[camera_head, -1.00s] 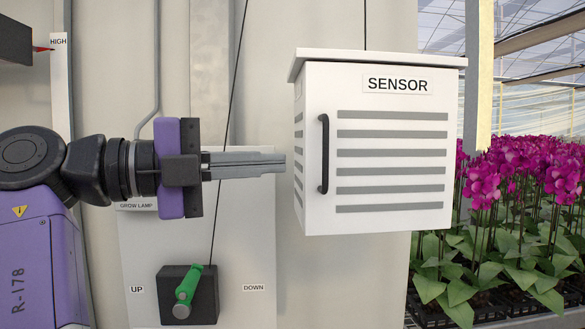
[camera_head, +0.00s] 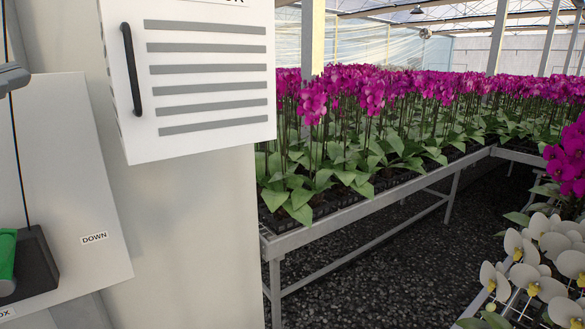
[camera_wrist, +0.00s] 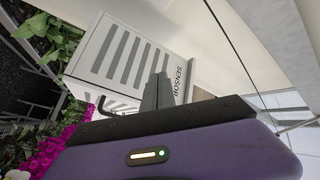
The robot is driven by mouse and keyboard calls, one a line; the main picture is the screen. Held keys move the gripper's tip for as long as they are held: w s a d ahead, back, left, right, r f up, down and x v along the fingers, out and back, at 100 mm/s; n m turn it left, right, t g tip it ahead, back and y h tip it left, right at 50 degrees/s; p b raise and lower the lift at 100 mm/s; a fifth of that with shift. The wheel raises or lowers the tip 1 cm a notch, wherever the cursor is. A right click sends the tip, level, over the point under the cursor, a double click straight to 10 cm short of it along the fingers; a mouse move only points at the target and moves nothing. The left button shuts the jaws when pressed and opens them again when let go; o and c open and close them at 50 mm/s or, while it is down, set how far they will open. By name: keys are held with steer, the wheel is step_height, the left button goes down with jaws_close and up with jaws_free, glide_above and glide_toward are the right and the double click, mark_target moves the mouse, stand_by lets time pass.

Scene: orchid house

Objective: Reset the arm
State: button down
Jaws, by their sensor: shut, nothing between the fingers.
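My gripper (camera_wrist: 157,92) shows in the wrist view with its two grey fingers together and empty, in front of the white SENSOR box (camera_wrist: 128,50). In the head view only a grey fingertip (camera_head: 12,77) shows at the left edge; the rest of my arm is out of that view. The fingertip is left of the SENSOR box (camera_head: 205,135), apart from it in the picture. The box door looks shut, with its black handle (camera_head: 132,68) on the left side.
A control panel (camera_head: 70,190) with a DOWN label and a green lever (camera_head: 7,262) is at the left. A metal bench (camera_head: 350,213) of magenta orchids (camera_head: 400,100) stands to the right. White orchids (camera_head: 535,265) are at the near right. Dark gravel floor (camera_head: 390,270) lies open between.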

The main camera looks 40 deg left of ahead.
steer(key=w+d+f+n+g+y, duration=0.2)
steer(key=w+f+n, duration=0.25)
steer(key=f, duration=0.65)
steer(key=w+d+f+n+g+y, duration=0.25)
steer(key=w+f+n, duration=0.2)
steer(key=f, duration=0.55)
steer(key=w+d+f+n, duration=0.1)
steer(key=w+d+f, duration=0.2)
steer(key=d+f, duration=0.6)
steer(key=w+d+f+n, duration=0.25)
steer(key=d+f, duration=0.45)
steer(key=d, duration=0.4)
steer(key=s+d+f+m+t+h, duration=0.1)
steer(key=d+f+m+t+h, duration=0.2)
steer(key=d, duration=1)
steer(key=s+d+f+m+t+h, duration=0.15)
steer(key=d+f+h, duration=0.3)
steer(key=d, duration=0.95)
steer(key=s+d+f+m+g+h, duration=0.1)
steer(key=s+d+f+m+h, duration=0.2)
steer(key=s+d, duration=0.4)
steer(key=s+d+f+m+g+h, duration=0.1)
steer(key=s+d+f+m+h, duration=0.1)
steer(key=s+d+h, duration=0.3)
steer(key=s+d+m, duration=0.1)
steer(key=s+d, duration=0.2)
steer(key=d, duration=0.4)
steer(key=shift+d+f+h, duration=0.25)
steer(key=shift+f+h, duration=0.15)
